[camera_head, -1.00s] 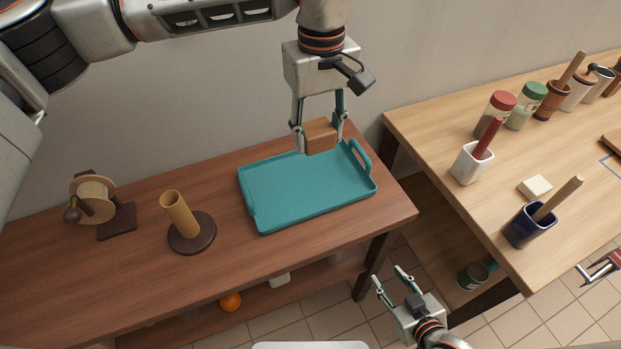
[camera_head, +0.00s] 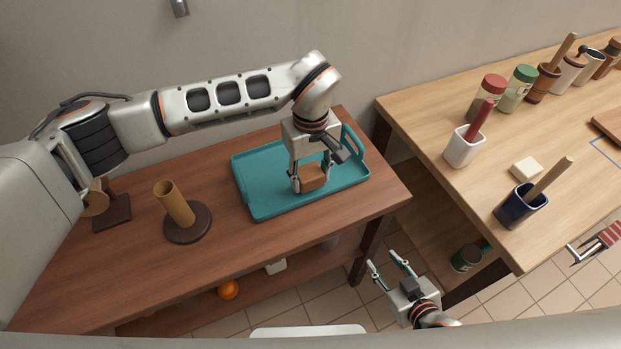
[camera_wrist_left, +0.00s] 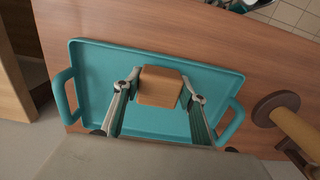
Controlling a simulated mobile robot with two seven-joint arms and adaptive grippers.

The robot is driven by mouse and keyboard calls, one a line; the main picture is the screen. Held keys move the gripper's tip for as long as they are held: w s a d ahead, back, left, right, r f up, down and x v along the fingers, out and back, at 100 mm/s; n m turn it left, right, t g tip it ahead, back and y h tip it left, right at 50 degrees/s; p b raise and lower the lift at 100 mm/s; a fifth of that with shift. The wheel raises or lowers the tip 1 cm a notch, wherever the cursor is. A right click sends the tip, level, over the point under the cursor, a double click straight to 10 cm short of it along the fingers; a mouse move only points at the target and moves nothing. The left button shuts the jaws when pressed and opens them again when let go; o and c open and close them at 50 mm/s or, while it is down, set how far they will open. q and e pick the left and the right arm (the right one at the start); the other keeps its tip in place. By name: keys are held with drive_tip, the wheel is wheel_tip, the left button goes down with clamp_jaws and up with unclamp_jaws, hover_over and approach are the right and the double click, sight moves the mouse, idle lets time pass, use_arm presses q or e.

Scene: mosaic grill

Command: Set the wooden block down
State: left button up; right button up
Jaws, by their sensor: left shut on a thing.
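The wooden block (camera_head: 313,178) is a small brown block held between the fingers of my left gripper (camera_head: 311,182). It is over the teal tray (camera_head: 266,203), towards the front right part of it in the head view. In the left wrist view the block (camera_wrist_left: 160,87) sits between both fingertips, with the tray (camera_wrist_left: 92,60) behind it. I cannot tell whether the block touches the tray floor. My right gripper (camera_head: 391,270) is open and empty, low in front of the dark table.
The tray lies on a dark wooden table (camera_head: 120,275). A tube on a round base (camera_head: 178,205) stands left of the tray. A lighter table (camera_head: 415,130) at right carries jars, a white cup (camera_head: 463,148) and a blue cup (camera_head: 518,208). An orange (camera_head: 228,289) is on the lower shelf.

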sight(311, 174)
use_arm(q)
drive_tip(key=shift+f, duration=0.85)
drive_tip(key=o, duration=1.1)
drive_tip(key=shift+f, duration=0.15)
drive_tip(key=shift+o, duration=0.2)
wheel_tip(311, 174, up, 12)
drive_tip(key=shift+r, duration=0.2)
